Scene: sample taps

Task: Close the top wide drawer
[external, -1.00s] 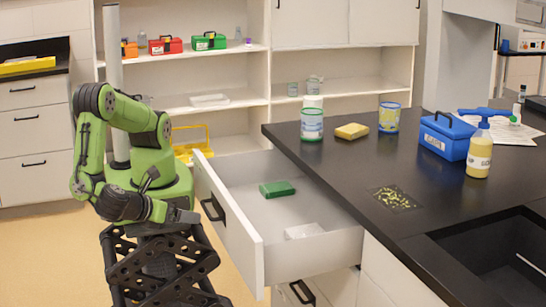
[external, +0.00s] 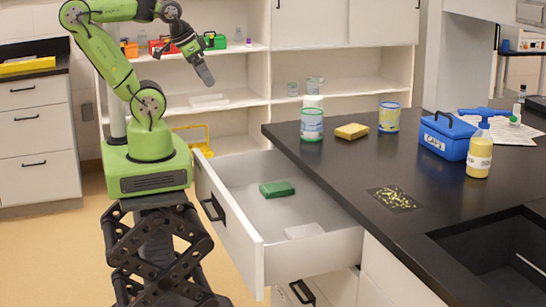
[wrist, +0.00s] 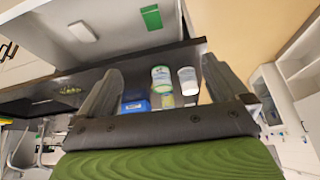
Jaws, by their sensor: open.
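The top wide drawer (external: 238,230) stands pulled far out from under the black counter, its dark handle (external: 213,207) on the front panel. Inside lie a green box (external: 277,188) and a white flat block (external: 304,231). The open drawer also shows in the wrist view (wrist: 115,25), upside down, with the green box (wrist: 151,17) in it. My gripper (external: 207,78) is raised in the air, above and behind the drawer's left end, touching nothing. In the wrist view its two fingers (wrist: 160,88) are spread apart with nothing held between them.
The black counter (external: 350,170) carries a white-green canister (external: 312,122), a yellow sponge (external: 351,131), a cup (external: 389,117), a blue box (external: 446,137) and a yellow bottle (external: 479,155). A sink (external: 500,255) is at right. Open floor (external: 60,255) lies left of the drawer.

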